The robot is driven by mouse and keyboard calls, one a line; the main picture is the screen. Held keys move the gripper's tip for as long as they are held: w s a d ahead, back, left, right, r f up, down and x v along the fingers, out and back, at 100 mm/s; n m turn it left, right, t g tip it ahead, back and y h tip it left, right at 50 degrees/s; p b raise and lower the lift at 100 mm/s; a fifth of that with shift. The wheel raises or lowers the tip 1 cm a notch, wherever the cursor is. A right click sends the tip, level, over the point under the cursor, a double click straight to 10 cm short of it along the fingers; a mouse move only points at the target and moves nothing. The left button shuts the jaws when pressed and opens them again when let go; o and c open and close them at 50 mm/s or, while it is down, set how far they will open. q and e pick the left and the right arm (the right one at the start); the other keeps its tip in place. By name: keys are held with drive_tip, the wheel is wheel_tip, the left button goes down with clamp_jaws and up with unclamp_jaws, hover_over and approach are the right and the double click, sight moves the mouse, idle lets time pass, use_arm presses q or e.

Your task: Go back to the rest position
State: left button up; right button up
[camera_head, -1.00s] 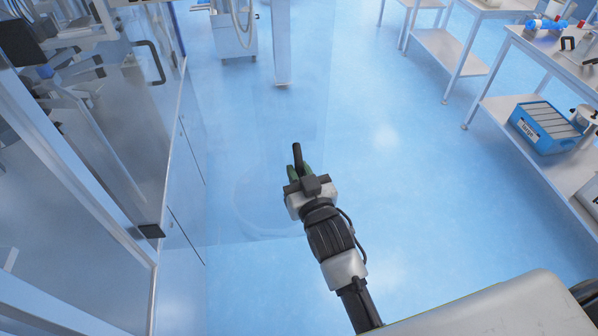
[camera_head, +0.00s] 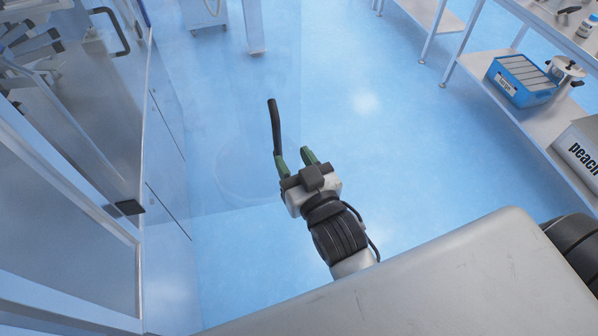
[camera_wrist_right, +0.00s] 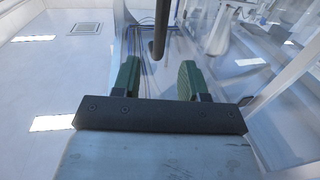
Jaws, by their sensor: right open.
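My right gripper (camera_head: 295,160) is open over the blue floor, its two green fingers apart. A dark upright door handle (camera_head: 273,125) stands just beyond the fingertips, its lower end close to the left finger in the head view. In the right wrist view the handle (camera_wrist_right: 161,30) shows ahead, between the open fingers (camera_wrist_right: 158,78); nothing is gripped. I cannot tell whether a finger touches the handle. My left gripper is not in view.
A glass-fronted cabinet (camera_head: 155,180) stands on the left, with another dark handle (camera_head: 112,30). A faint clear panel shows around the near handle. On the right, a shelf (camera_head: 515,110) holds a blue crate (camera_head: 505,87) and a "peach" box (camera_head: 580,150). The floor between is free.

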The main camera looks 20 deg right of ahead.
drive_tip(key=shift+s+d, duration=0.1)
drive_tip(key=shift+s, duration=1)
drive_tip(key=s+a+f+n+g+b, duration=0.1)
drive_tip(key=s+f+g+b, duration=0.2)
drive_tip(key=f, duration=1.6)
drive_tip(key=s+a+f+n+g+b, duration=0.1)
drive_tip(key=s+f+g, duration=0.3)
drive_tip(key=f, duration=1.6)
drive_tip(key=s+d+f+g+b, duration=0.1)
drive_tip(key=s+d+f+g, duration=0.4)
drive_tip(key=s+f, duration=0.6)
drive_tip(key=s+d+f+g+h+b, duration=0.1)
drive_tip(key=s+d+f+g, duration=0.4)
drive_tip(key=s+f, duration=0.7)
drive_tip(key=shift+s+d+f+m+h+b, duration=0.3)
drive_tip(key=shift+s+d+b, duration=0.5)
drive_tip(key=shift+d, duration=0.25)
